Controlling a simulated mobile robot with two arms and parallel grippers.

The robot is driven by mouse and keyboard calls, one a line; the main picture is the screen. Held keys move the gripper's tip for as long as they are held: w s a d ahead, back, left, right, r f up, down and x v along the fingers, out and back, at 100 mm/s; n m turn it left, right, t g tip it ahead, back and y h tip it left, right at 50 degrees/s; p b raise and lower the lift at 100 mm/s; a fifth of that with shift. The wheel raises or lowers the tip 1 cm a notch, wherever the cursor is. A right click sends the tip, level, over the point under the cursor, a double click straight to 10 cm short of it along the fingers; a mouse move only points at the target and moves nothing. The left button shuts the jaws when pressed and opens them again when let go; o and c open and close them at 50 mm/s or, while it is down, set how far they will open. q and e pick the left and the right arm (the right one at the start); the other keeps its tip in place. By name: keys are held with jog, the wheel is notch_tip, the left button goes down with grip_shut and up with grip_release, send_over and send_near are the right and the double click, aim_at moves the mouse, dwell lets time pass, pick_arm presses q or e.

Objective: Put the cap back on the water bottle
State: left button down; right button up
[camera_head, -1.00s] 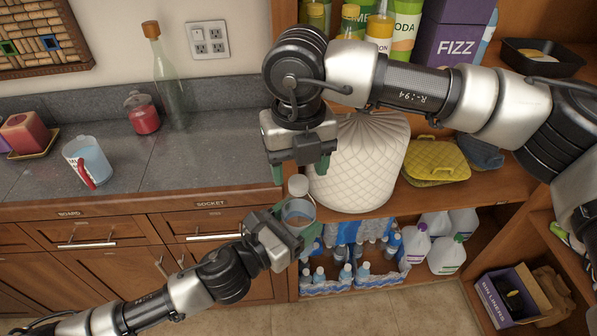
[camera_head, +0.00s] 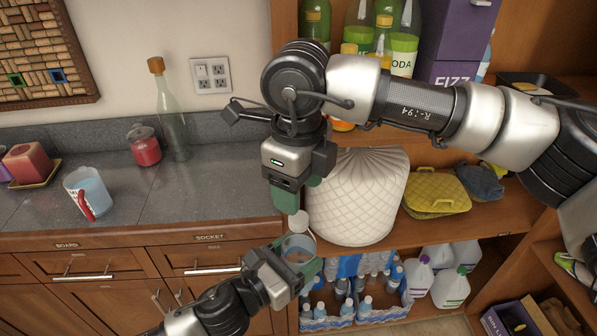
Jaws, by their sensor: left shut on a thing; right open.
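My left gripper (camera_head: 297,272) is shut around a clear water bottle (camera_head: 298,246) and holds it in front of the counter's right end, by the shelf. A round white cap (camera_head: 299,221) shows at the bottle's top end. I cannot tell whether it is seated on the neck. My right gripper (camera_head: 301,192) is open just above the cap, its green fingers pointing down. The near finger comes close to the cap's upper edge; whether they touch is unclear.
A white quilted cover (camera_head: 357,200) stands on the shelf right behind the grippers. Packed water bottles (camera_head: 365,302) and white jugs (camera_head: 435,270) sit below it. A mug (camera_head: 88,193), a red jar (camera_head: 144,146) and a glass bottle (camera_head: 171,115) stand on the counter (camera_head: 130,190).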

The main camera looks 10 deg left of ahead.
aim_at(299, 217)
jog(key=n, duration=0.4)
jog(key=shift+r, duration=0.35)
jog(key=n, duration=0.3)
jog(key=shift+r+n, duration=0.25)
jog(key=shift+n, duration=0.15)
jog(key=n, duration=0.3)
jog(key=shift+r+n, duration=0.25)
jog(key=shift+n, duration=0.15)
jog(key=n, duration=0.5)
jog(key=shift+r, duration=0.35)
jog(key=shift+f, duration=0.15)
jog(key=shift+f, duration=3.9)
jog(key=c, duration=1)
